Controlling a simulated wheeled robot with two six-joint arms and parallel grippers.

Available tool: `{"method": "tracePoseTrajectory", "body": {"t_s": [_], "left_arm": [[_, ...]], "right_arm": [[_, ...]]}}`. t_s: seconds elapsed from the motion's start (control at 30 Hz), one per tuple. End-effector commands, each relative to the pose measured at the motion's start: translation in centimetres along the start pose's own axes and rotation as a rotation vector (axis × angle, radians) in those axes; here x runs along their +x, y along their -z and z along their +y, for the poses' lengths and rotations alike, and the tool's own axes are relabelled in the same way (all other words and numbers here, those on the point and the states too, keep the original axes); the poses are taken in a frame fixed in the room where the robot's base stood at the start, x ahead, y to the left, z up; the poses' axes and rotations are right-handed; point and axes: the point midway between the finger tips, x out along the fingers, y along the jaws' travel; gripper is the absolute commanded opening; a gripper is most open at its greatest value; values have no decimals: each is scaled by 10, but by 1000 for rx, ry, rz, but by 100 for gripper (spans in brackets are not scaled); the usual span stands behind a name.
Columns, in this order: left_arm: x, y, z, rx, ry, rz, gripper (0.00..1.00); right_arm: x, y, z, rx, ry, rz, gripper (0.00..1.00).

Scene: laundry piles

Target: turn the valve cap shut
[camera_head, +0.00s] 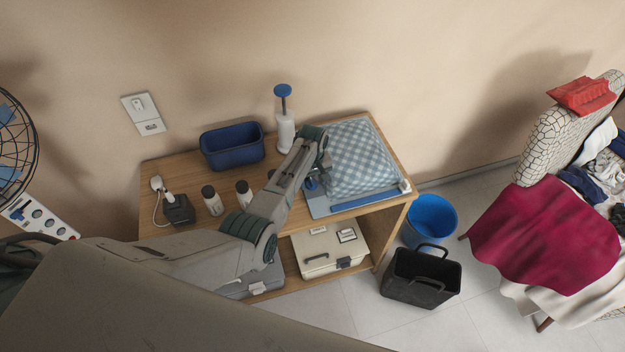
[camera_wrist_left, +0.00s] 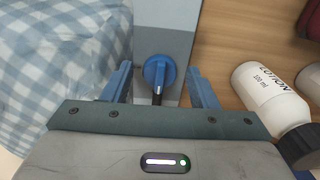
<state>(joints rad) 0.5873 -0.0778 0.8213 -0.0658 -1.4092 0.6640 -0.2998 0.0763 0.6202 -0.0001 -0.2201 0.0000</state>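The blue round valve cap (camera_wrist_left: 158,72), with a raised grip bar across it, sits on a pale grey-blue strip next to the blue-checked padded bag (camera_wrist_left: 55,70) in the left wrist view. In the head view the checked bag (camera_head: 358,160) lies on the wooden table. My left gripper (camera_wrist_left: 160,76) is open, its blue fingers on either side of the cap with gaps showing. In the head view my left gripper (camera_head: 316,168) is at the bag's left edge and largely hides the cap. My right gripper is not in view.
A white pump with a blue knob (camera_head: 284,125) and a navy bin (camera_head: 233,147) stand behind. Two small bottles (camera_head: 213,200) stand left. A blue bucket (camera_head: 432,217) and black basket (camera_head: 421,279) stand on the floor.

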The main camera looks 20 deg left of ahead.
Motion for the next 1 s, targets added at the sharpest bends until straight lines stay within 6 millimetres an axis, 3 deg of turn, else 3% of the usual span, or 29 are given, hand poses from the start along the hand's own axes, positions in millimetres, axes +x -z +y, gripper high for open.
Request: {"method": "tracePoseTrajectory", "body": {"t_s": [0.43,1.0], "left_arm": [[-9,0,1,1,-1,1,55],[-100,1,0,0,-1,1,55]], "right_arm": [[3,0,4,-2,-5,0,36],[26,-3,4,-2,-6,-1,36]]}}
